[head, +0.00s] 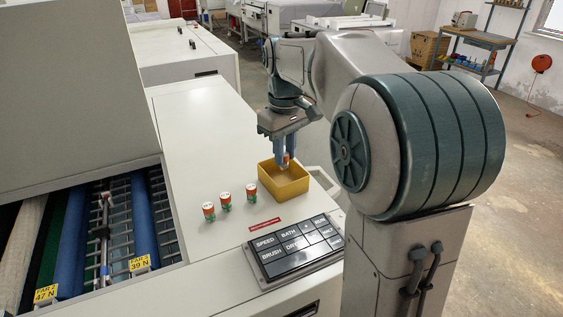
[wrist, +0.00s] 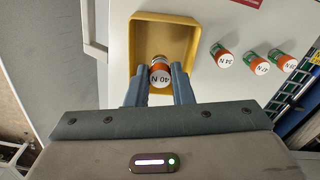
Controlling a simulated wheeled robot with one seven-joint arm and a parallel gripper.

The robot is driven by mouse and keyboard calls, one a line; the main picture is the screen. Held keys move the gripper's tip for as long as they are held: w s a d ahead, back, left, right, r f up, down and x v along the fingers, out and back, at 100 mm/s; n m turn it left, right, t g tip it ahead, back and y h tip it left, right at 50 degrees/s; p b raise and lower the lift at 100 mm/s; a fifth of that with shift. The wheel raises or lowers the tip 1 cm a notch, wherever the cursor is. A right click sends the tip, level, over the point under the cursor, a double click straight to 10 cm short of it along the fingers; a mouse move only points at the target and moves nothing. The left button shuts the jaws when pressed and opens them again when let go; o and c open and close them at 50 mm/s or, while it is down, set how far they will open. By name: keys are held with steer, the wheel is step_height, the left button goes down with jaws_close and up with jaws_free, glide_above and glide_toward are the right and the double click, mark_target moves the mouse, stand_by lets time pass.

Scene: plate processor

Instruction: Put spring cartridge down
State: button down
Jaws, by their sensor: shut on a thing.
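My gripper (head: 285,160) is shut on an orange, white-capped spring cartridge (wrist: 160,73), labelled "40 N" in the wrist view. The held cartridge is over or inside the yellow tray (wrist: 137,42); I cannot tell whether it touches the tray floor. In the head view the fingers reach down into the tray (head: 285,190) and mostly hide the cartridge. Three other cartridges stand on the white top in a row to the left of the tray: one near the tray (head: 251,193), a middle one (head: 225,200) and a far left one (head: 208,211).
A black key panel (head: 297,248) with labelled buttons lies in front of the tray, with a red label strip (head: 265,225) behind it. An open roller bay (head: 110,235) lies at the left. The white top (head: 200,130) behind the cartridges is clear.

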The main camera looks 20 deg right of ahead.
mark_target(283, 169)
steer(key=shift+w+a+f, duration=0.15)
steer(key=shift+w+f, duration=0.05)
steer(key=shift+f, duration=1.95)
steer(key=shift+f, duration=0.15)
steer(key=c, duration=1.3)
jaws_free()
step_height(283, 169, up, 12)
steer(key=shift+r+p, duration=0.15)
steer(key=shift+p, duration=0.15)
